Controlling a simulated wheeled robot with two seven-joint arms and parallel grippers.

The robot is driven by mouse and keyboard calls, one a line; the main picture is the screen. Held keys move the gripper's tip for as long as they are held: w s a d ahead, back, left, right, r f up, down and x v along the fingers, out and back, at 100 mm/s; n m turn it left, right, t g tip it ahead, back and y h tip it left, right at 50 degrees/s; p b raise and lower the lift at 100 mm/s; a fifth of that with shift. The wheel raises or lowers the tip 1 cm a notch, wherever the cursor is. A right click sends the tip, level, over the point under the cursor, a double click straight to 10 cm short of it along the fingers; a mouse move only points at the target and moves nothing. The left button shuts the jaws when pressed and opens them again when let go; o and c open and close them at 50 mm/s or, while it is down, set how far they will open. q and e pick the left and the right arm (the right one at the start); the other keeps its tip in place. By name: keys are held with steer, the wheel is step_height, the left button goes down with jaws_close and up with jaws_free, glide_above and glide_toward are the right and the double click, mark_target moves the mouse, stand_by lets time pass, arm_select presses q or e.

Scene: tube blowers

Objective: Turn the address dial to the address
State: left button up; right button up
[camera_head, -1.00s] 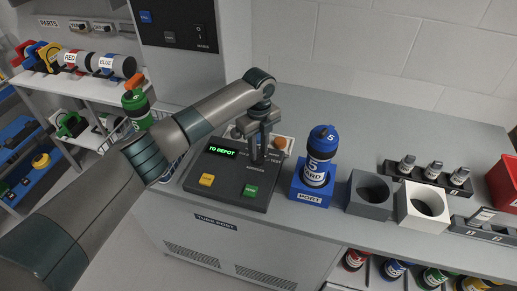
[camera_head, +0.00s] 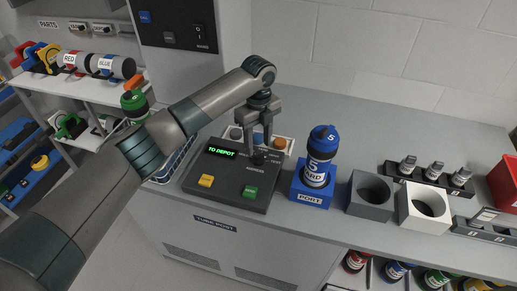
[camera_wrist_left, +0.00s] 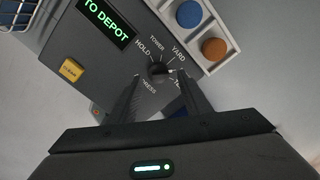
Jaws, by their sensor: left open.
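The address dial (camera_head: 259,158) is a small dark knob on the dark console (camera_head: 226,194). In the left wrist view the dial (camera_wrist_left: 158,70) has labels HOLD, TOWER, YARD and a partly hidden one starting with T around it. Its white mark points right, below YARD, towards the partly hidden label. The green display (camera_wrist_left: 107,22) reads TO DEPOT. My left gripper (camera_head: 259,148) is open just above the dial, its fingertips apart on either side of it in the wrist view. A blue-capped canister (camera_head: 319,160) marked 5 and YARD stands in the blue PORT block. My right gripper is not in view.
A yellow button (camera_head: 206,180) and a green button (camera_head: 250,191) are on the console front. Grey and white hollow blocks (camera_head: 424,208) stand to the right.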

mark_target(258, 155)
arm_select(q)
step_height(258, 155, up, 14)
steer(key=b, duration=0.3)
steer(key=shift+r, duration=0.15)
steer(key=shift+s, duration=0.1)
